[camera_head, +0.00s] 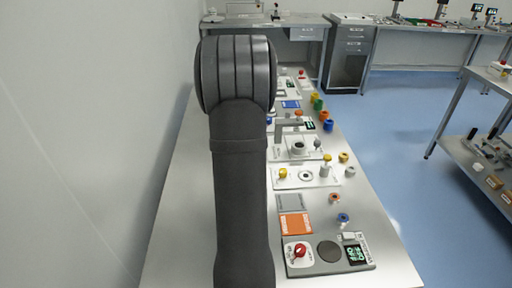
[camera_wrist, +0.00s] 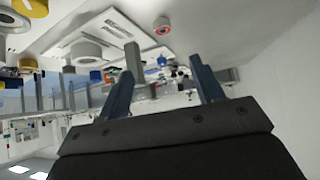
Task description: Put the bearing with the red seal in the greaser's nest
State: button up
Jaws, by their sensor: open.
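A small pale ring with a red-orange centre, seemingly the red-seal bearing (camera_head: 334,198), lies on the bench's right part in the head view. A small round piece with a red ring (camera_wrist: 162,25) shows beyond my fingertips in the wrist view; I cannot tell if it is the same one. My gripper (camera_wrist: 163,52) is open, with nothing between its fingers. In the head view my arm hides it. A white panel with a round ringed seat (camera_head: 306,175) and another with a dark-centred round cup (camera_head: 298,148) stand mid-bench. I cannot tell which is the greaser's nest.
A blue-centred ring (camera_head: 343,218) lies near the red-orange one. A panel with a red knob (camera_head: 300,250) and a grey disc (camera_head: 329,252) is at the near end. Orange and grey pads (camera_head: 295,225) lie behind it. Several coloured cups (camera_head: 325,118) line the far right edge.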

jog(key=x, duration=1.1)
jog(key=shift+a+f, duration=0.15)
jog(key=shift+f, duration=0.15)
jog(key=shift+x, duration=2.95)
jog(key=shift+w+a+r, duration=0.1)
jog(key=shift+w+r, duration=0.05)
jog(key=shift+r, duration=0.05)
jog(key=c, duration=1.2)
jog(key=shift+r, duration=0.15)
